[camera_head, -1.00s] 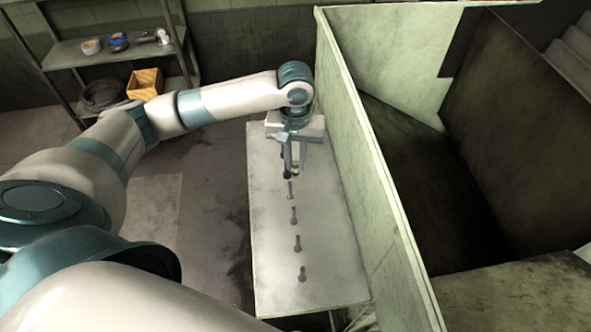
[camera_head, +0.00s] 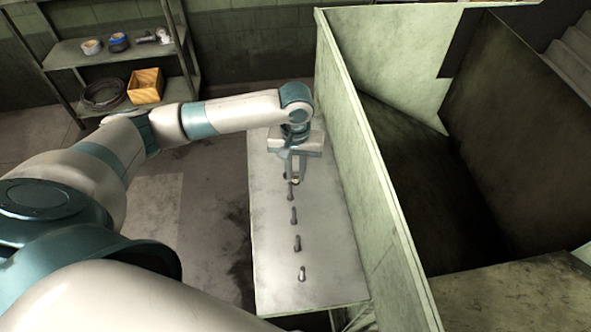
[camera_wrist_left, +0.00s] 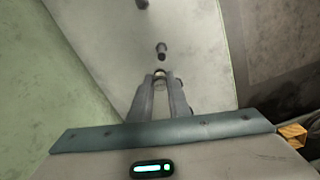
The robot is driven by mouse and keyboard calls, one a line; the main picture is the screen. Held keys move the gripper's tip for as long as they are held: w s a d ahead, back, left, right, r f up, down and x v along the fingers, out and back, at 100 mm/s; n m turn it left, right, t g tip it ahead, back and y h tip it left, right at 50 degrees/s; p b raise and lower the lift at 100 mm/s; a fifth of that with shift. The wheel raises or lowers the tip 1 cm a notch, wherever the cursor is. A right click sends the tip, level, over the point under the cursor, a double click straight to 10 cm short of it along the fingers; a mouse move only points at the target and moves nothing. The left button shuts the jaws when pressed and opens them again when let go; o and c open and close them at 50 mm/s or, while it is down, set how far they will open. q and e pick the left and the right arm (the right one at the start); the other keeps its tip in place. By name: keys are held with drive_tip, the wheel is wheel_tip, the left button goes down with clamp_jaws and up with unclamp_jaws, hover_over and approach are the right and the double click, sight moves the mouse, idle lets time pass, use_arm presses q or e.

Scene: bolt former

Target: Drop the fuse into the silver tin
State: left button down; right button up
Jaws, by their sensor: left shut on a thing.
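My left gripper (camera_head: 296,181) is over the far part of the pale table. In the left wrist view, its fingertips (camera_wrist_left: 160,76) are closed on a small round-ended bolt-like piece (camera_wrist_left: 160,72), mostly hidden between the fingers. Several similar bolts stand in a row on the table: one close to the gripper (camera_head: 291,192), others nearer to me (camera_head: 293,215), (camera_head: 297,243), (camera_head: 302,273). One bolt (camera_wrist_left: 161,50) shows just beyond the fingertips in the wrist view. I see nothing clearly recognisable as a fuse or silver tin. My right gripper is not in view.
The pale table (camera_head: 275,290) stands against a tall green panel (camera_head: 385,200) on its right. A shelf (camera_head: 70,60) at the back left holds small round containers (camera_head: 91,46), a wooden box (camera_head: 145,85) and a dark coil (camera_head: 103,93). The floor left of the table is clear.

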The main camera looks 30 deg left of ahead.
sight(296, 174)
use_arm(q)
drive_tip(key=c, duration=1.7)
unclamp_jaws()
drive_tip(key=shift+f, duration=0.1)
drive_tip(key=shift+o, duration=0.2)
drive_tip(key=shift+r, duration=0.55)
wheel_tip(296, 174, up, 11)
drive_tip(key=b, duration=0.2)
